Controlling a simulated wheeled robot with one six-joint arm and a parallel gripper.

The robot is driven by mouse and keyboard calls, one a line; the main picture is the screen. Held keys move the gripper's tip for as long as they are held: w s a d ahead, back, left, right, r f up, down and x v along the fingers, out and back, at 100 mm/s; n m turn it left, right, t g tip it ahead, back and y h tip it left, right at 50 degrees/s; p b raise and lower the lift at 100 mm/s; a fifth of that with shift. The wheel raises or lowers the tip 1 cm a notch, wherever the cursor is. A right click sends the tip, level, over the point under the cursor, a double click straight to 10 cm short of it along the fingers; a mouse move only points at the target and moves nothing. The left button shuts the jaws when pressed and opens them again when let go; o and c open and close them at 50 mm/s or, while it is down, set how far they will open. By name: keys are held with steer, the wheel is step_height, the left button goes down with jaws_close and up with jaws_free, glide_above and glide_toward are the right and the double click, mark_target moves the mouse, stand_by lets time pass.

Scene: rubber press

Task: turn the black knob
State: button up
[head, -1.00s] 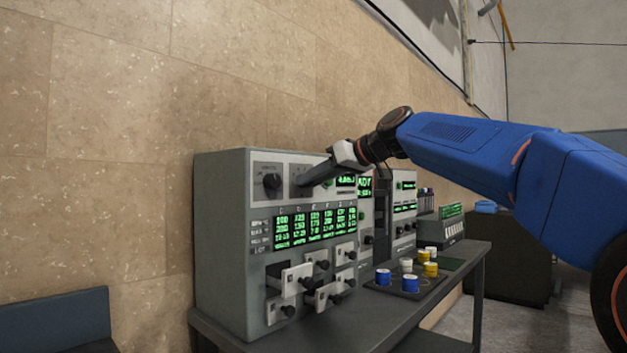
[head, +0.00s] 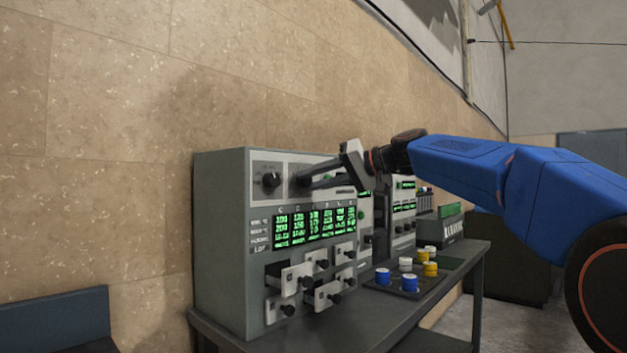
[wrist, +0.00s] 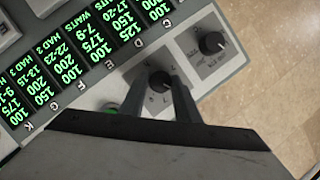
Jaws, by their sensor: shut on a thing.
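The black knob (wrist: 160,81) sits on a light plate of the grey console, with small markings around it, in the wrist view. My gripper (wrist: 160,88) has one finger on each side of it and is shut on it. In the head view my gripper (head: 303,183) reaches the upper front of the console (head: 222,240) from the right, and its fingers hide most of the held knob. A second black knob (head: 271,181) stands on its own plate to the left; it also shows in the wrist view (wrist: 212,43), apart from my fingers.
A green-lit display (head: 315,222) lies below the knobs. Several small drawers with black pulls (head: 297,278) stick out under it. Blue, white and yellow jars (head: 410,282) stand on the dark table (head: 430,305) to the right. A stone wall is close behind.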

steer(key=m, duration=0.1)
steer(key=m+y, duration=0.1)
steer(key=m, duration=0.1)
steer(key=shift+w+f+m+y, duration=0.1)
steer(key=shift+f+m+y, duration=0.2)
steer(key=shift+y, duration=0.1)
steer(key=shift+m+y, duration=0.7)
steer(key=shift+m, duration=0.9)
steer(key=o, duration=1.1)
steer(key=shift+c, duration=0.2)
steer(key=v, duration=1.7)
steer(key=shift+d+f, duration=0.15)
steer(key=shift+d, duration=0.05)
